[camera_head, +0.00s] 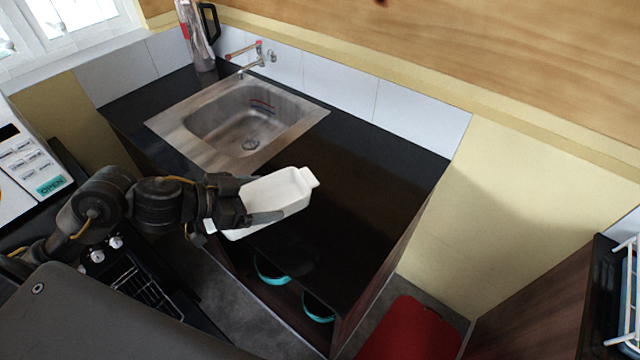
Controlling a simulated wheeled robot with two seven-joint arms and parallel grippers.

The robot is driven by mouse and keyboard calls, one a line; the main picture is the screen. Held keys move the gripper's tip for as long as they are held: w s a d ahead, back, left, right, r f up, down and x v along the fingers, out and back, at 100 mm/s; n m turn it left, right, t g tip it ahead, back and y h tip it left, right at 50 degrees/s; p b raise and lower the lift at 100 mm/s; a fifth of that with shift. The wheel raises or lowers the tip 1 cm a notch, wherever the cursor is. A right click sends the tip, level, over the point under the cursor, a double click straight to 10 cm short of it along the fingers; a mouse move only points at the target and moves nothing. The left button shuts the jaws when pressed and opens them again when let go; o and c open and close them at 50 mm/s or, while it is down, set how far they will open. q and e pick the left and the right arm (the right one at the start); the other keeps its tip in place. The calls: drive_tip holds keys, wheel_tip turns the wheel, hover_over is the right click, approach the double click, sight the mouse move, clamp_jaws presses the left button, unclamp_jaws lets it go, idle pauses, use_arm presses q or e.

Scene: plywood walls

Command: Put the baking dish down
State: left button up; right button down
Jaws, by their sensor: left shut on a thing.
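The white baking dish (278,189) is in the middle of the head view, tilted, in front of the sink's right corner. My left gripper (250,217) comes in from the left and is shut on the dish's near left side. The dish appears over the front part of the black countertop (365,165); whether it touches the counter I cannot tell. Part of the dish's left side is hidden behind the gripper. My right gripper is not in view.
A steel sink (245,115) with a tap (255,58) is set in the counter's left part. A kettle-like jug (196,35) stands in the back corner. The counter right of the sink is clear. Turquoise bowls (271,272) sit on the shelf below. A red seat (411,332) is at lower right.

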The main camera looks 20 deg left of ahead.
sight(276, 181)
use_arm(q)
drive_tip(key=w+f+b, duration=0.1)
drive_tip(key=w+b, duration=0.1)
drive_tip(key=w+f+b, duration=0.1)
drive_tip(key=b, duration=0.2)
drive_tip(key=shift+w+a+f, duration=0.1)
drive_tip(key=shift+w+f, duration=0.05)
drive_tip(key=shift+w, duration=0.25)
drive_tip(key=w, duration=0.2)
drive_tip(key=w+f, duration=0.1)
drive_tip(key=w, duration=0.1)
drive_tip(key=shift+a, duration=0.1)
drive_tip(key=w+f, duration=0.4)
drive_tip(key=f, duration=0.1)
drive_tip(key=shift+w+a+f+b, duration=0.1)
drive_tip(key=shift+w+a+b, duration=0.1)
drive_tip(key=shift+w+b, duration=0.15)
drive_tip(key=shift+w+f, duration=0.5)
drive_tip(key=shift+f, duration=0.05)
wheel_tip(276, 181, down, 3)
drive_tip(key=shift+w+f, duration=0.1)
drive_tip(key=shift+w, duration=0.05)
